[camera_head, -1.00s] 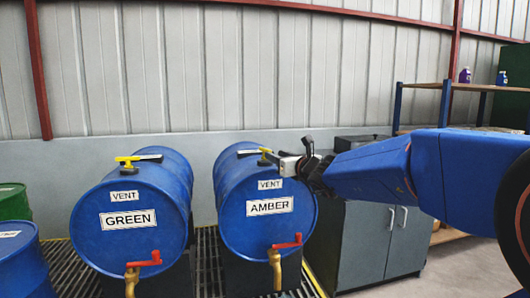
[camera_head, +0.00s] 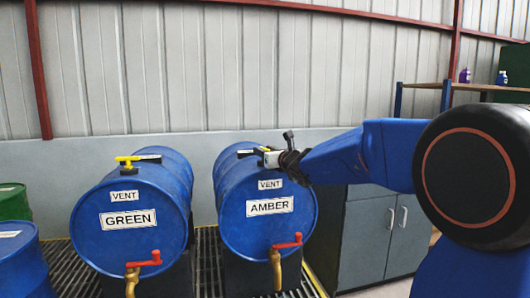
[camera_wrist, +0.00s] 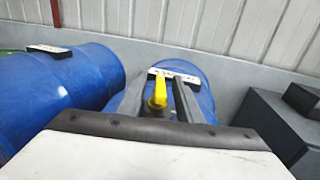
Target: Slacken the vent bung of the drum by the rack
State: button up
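The AMBER drum (camera_head: 235,210) is a blue barrel lying on its side, the nearer of the two labelled drums to the shelf rack (camera_head: 445,88). Its yellow vent bung (camera_wrist: 158,92) shows in the wrist view between the two dark fingers of my gripper (camera_wrist: 160,90). A gap shows beside the bung, so the fingers look open around it. In the head view my gripper (camera_head: 270,154) is at the top front of this drum and hides most of the bung. A red-handled brass tap (camera_head: 276,262) is low on the drum's front.
The GREEN drum (camera_head: 95,225) lies to the left, with its own yellow vent bung (camera_head: 127,161) and red-handled tap (camera_head: 131,275). A grey cabinet (camera_head: 365,240) stands close on the right. A corrugated wall (camera_head: 250,70) is behind.

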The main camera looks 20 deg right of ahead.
grip_shut()
jog(key=shift+d+n+g+y, duration=0.1)
jog(key=shift+n+g+y, duration=0.2)
jog(key=shift+n+y, duration=0.55)
jog(key=n+g+y, duration=0.2)
jog(key=n+y, duration=0.1)
jog(key=y, duration=0.2)
jog(key=shift+w+y, duration=0.1)
jog(key=shift+y, duration=0.15)
jog(key=shift+n+g+y, duration=1.95)
jog(key=shift+g+y, duration=0.05)
jog(key=shift+g, duration=0.2)
grip_release()
